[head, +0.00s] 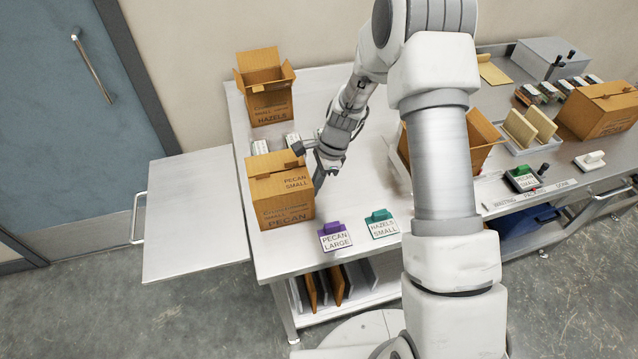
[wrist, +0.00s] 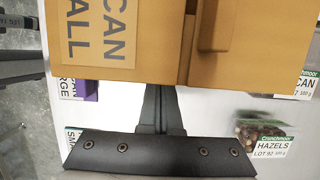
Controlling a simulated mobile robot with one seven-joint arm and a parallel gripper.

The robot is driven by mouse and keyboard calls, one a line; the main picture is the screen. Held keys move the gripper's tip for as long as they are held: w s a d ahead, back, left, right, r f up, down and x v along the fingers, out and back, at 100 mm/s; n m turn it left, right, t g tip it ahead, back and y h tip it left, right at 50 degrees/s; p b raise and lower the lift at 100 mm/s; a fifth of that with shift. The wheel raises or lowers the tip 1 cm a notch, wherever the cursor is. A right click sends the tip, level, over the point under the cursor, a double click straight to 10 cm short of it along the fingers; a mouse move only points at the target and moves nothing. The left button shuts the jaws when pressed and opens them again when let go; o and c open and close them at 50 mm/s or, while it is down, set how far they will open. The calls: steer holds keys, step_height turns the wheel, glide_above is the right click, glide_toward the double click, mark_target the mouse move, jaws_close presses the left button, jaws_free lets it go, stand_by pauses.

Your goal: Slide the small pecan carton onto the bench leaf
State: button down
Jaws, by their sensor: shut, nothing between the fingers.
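The small pecan carton (head: 283,200) is a closed brown box, upright near the left edge of the bench top, marked PECAN and SMALL. It also fills the top of the wrist view (wrist: 150,35). The bench leaf (head: 195,215) is a pale flat panel, raised and empty, just left of the bench. My gripper (head: 318,184) is low at the carton's right side, on the side away from the leaf. Its fingers are shut and hold nothing. In the wrist view the fingers (wrist: 160,98) reach to the carton's side; the tips are hidden, so contact is unclear.
An open small hazels carton (head: 268,100) stands behind. Nut packs, one marked hazels (wrist: 268,138), lie nearby. Purple pecan-large (head: 335,238) and teal hazels-small (head: 381,224) markers stand at the front. Another open carton (head: 482,142) is partly behind my arm. The leaf surface is clear.

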steer(key=s+a, duration=0.1)
steer(key=a, duration=0.6)
steer(key=s+a, duration=0.2)
steer(key=a, duration=0.6)
steer(key=s+a+p, duration=0.1)
steer(key=a, duration=0.7)
steer(key=shift+s+a, duration=0.2)
steer(key=shift+s, duration=0.1)
steer(key=shift+d, duration=0.1)
